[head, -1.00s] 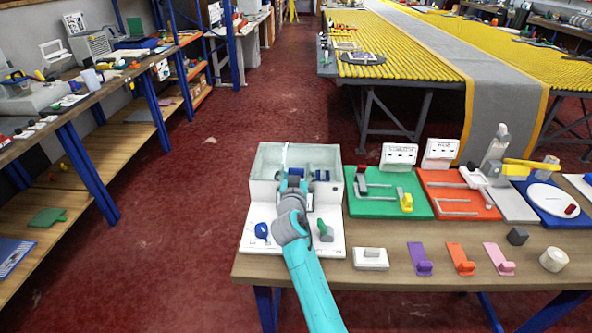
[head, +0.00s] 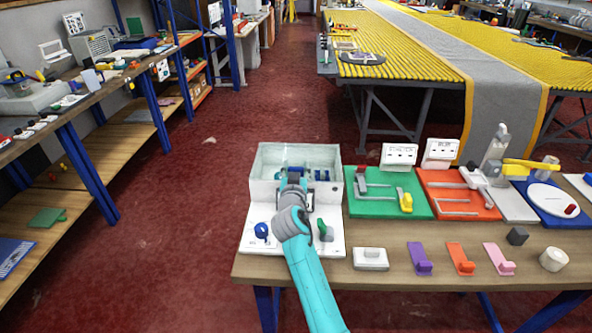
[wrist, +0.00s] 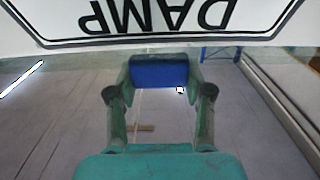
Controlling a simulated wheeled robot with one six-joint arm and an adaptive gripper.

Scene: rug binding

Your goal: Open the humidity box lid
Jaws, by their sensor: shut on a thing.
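The humidity box (head: 262,192) is a pale, open-looking box at the left end of the table, behind a white base plate (head: 290,247). My gripper (head: 294,178) reaches over its middle from the front. In the wrist view my gripper (wrist: 155,88) is shut on a blue handle (wrist: 160,71), which sits between the fingers. A white panel with upside-down "DAMP" lettering (wrist: 160,15) spans the top of the wrist view. The lid's outline and exact angle are hard to tell. My arm hides part of the box front.
A blue knob (head: 262,230) and a green lever (head: 324,230) stand on the base plate, on either side of my arm. A green board (head: 385,209) and a red board (head: 455,205) lie to the right. Small coloured holders line the table front.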

